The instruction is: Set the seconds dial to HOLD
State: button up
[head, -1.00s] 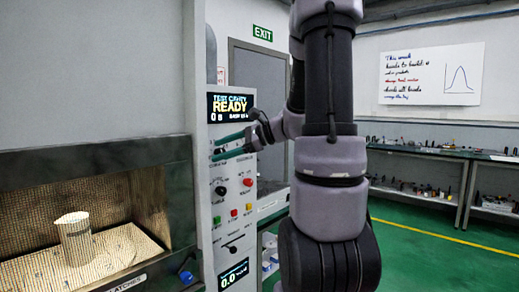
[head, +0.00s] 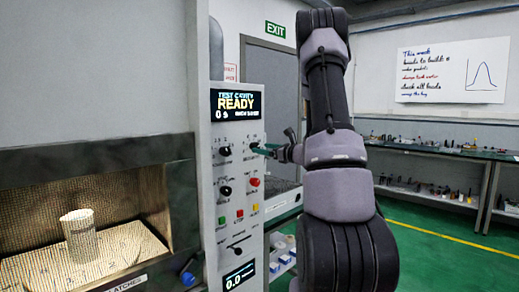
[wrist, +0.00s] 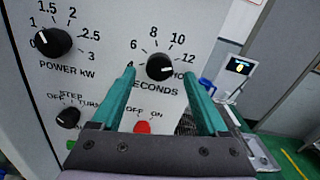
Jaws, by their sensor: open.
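The seconds dial (wrist: 160,67) is a round black knob with a white mark that appears to point right, toward the 12 and HOLD side. Around it are the numbers 4 to 12. The HOLD label (wrist: 179,75) is mostly hidden by my right finger. My gripper (wrist: 158,73) is open, its two teal fingers on either side of the dial in the wrist view, with no clear contact. In the head view my gripper (head: 262,149) is close to the right edge of the control panel (head: 236,190), at the upper row of knobs.
The power dial (wrist: 46,42) is left of the seconds dial, with a step/turn knob (wrist: 68,117) below. A red button (wrist: 142,127) lies below, between my fingers. The display (head: 237,104) reads READY. A cylinder (head: 78,235) stands in the open cavity at left.

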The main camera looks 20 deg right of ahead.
aim_at(255, 146)
jog(key=shift+x, duration=1.4)
grip_shut()
jog(key=shift+m, duration=0.4)
jog(key=m, duration=0.3)
jog(key=shift+m, duration=0.4)
jog(key=m, duration=0.4)
jog(key=shift+m, duration=0.3)
